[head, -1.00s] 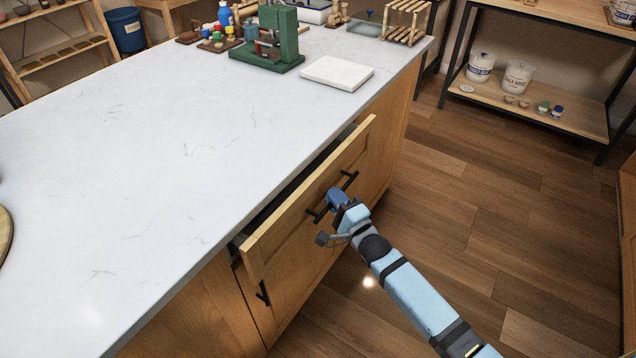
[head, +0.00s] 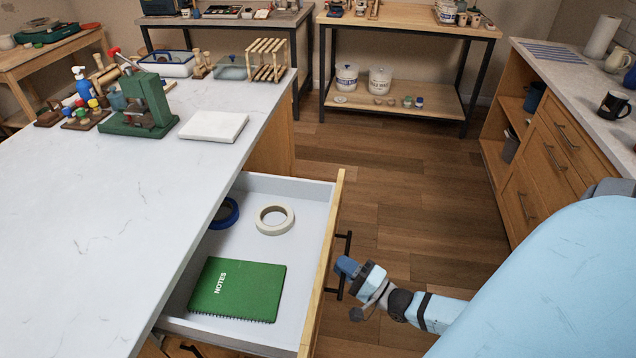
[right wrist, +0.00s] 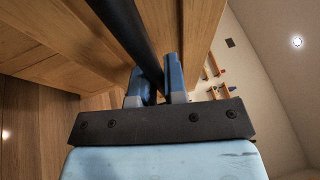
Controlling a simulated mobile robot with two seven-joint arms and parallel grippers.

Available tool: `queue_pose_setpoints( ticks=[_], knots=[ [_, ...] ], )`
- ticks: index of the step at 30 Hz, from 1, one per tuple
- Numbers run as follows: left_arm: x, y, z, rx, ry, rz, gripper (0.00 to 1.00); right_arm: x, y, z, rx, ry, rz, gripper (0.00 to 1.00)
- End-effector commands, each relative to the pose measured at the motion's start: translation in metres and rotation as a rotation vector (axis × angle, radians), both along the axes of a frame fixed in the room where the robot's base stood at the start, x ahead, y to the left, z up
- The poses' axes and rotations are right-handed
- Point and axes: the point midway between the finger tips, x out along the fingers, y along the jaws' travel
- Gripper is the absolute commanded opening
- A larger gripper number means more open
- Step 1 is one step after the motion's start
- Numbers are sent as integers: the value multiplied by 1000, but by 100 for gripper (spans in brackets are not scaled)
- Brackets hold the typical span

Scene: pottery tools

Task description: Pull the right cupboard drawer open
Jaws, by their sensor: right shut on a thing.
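The cupboard drawer (head: 322,262) under the white worktop stands well open in the head view. Inside it lie a green notebook (head: 237,289), a white tape roll (head: 275,219) and a blue tape roll (head: 225,213). My right gripper (head: 345,268) is at the drawer's black bar handle (head: 344,250), outside the front panel. In the right wrist view the blue fingers (right wrist: 155,88) are shut on the black handle bar (right wrist: 128,30). My left gripper is not in view.
The white worktop (head: 90,230) carries a green press (head: 143,105), a white slab (head: 213,126) and several small tools. Wooden floor (head: 400,180) lies free beyond the drawer. A second cupboard (head: 550,150) stands at the right, and a shelf table (head: 410,100) at the back.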

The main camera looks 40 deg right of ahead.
Motion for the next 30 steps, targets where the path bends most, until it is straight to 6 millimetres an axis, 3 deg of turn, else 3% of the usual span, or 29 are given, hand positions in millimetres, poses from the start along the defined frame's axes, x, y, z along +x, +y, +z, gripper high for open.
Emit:
queue_pose_setpoints(
  ticks=[9,23,24,26,27,30],
  knots=[
    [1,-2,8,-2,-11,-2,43,-26,-20,0,-1,0,1,0],
    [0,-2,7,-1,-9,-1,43,-29,-23,0,-1,-1,1,0],
    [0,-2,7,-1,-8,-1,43,-29,-23,0,-1,-1,1,19],
    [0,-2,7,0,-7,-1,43,-29,-23,0,-1,-1,1,33],
    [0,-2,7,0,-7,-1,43,-29,-23,0,-1,-1,1,37],
    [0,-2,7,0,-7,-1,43,-29,-23,0,0,0,0,37]
  ],
)
